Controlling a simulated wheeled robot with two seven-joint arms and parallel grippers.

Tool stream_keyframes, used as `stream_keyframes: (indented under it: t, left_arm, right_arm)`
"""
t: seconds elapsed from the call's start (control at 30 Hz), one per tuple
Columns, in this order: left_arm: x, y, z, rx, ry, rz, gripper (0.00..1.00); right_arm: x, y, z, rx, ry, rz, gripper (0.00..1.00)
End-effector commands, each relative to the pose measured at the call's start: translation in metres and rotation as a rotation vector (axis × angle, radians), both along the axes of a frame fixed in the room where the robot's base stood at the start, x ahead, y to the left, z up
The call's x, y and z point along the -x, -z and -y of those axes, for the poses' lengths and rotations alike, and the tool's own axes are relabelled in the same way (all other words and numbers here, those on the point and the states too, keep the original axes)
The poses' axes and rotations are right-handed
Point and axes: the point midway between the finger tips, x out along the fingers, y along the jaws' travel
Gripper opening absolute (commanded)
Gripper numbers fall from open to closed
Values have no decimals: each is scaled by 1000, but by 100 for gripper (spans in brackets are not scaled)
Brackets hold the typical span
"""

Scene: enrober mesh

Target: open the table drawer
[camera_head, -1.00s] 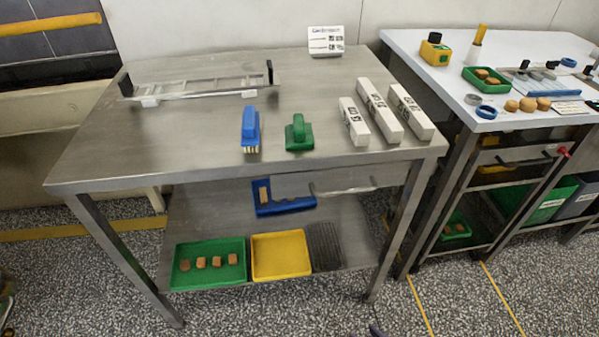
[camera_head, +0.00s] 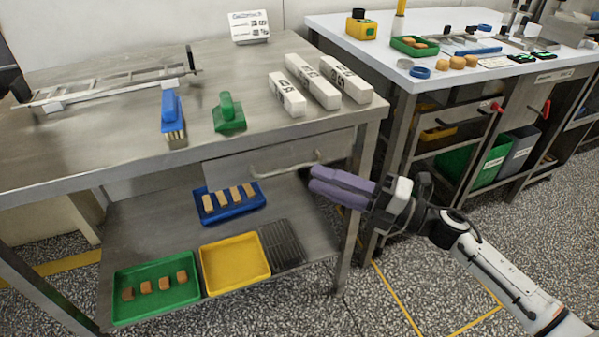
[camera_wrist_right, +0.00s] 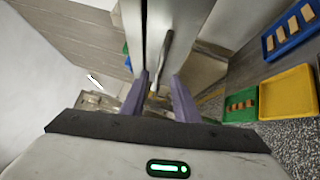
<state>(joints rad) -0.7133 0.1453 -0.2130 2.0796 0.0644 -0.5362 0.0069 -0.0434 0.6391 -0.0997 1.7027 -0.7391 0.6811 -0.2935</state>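The drawer (camera_head: 232,170) sits under the top of the steel table (camera_head: 60,150), and its front looks shut. Its pale bar handle (camera_head: 285,170) runs across the front. My right gripper (camera_head: 314,179) has purple fingers and is close to the handle's right end. In the right wrist view the fingers (camera_wrist_right: 160,80) are apart, and the handle (camera_wrist_right: 166,52) shows in the gap between them. I cannot tell whether they touch it. My left gripper is not in view.
A blue brush (camera_head: 171,112), a green scrubber (camera_head: 229,113) and white boxes (camera_head: 314,82) stand on the tabletop. Blue (camera_head: 205,217), yellow (camera_head: 236,264) and green (camera_head: 130,314) trays lie on the lower shelf. A white-topped table (camera_head: 340,28) stands at the right.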

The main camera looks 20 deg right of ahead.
Motion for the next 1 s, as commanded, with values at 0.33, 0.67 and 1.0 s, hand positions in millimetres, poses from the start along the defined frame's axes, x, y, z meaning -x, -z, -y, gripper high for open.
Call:
stream_keyframes:
  t: [0.33,0.67,1.0]
  left_arm:
    - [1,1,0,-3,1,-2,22]
    - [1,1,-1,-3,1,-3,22]
    - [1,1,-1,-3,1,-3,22]
  right_arm:
    - [-34,-7,-38,-3,-1,0,28]
    - [-38,-7,-42,-2,2,-2,28]
    - [-38,-7,-41,-3,1,-3,0]
